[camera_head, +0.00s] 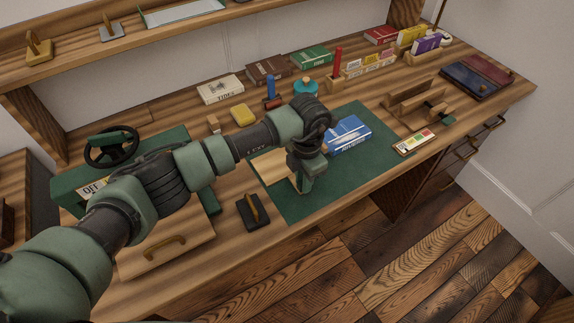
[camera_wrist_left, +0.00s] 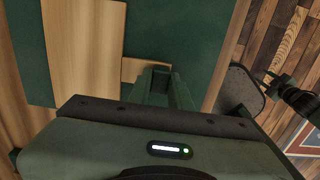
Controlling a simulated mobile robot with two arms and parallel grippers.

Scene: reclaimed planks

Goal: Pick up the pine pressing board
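The pale pine board (camera_head: 268,168) lies on the green mat, partly hidden behind my left gripper. In the left wrist view, the pale wood (camera_wrist_left: 85,50) shows as a long piece, with a shorter piece (camera_wrist_left: 133,68) reaching to the fingers. My left gripper (camera_head: 302,186) points down over the mat at the board's right end. In the left wrist view its fingers (camera_wrist_left: 165,85) stand a little apart, with green between them. I cannot tell whether they touch the wood. What seems to be my right gripper (camera_wrist_left: 270,80) is small, over the floor, apart from the board.
A blue-and-white box (camera_head: 348,134) lies on the green mat (camera_head: 320,195) right of my gripper. A dark block with a brass handle (camera_head: 253,211) stands left of the mat. A green press with a black wheel (camera_head: 110,148) is at the left. Books and small tools line the back.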

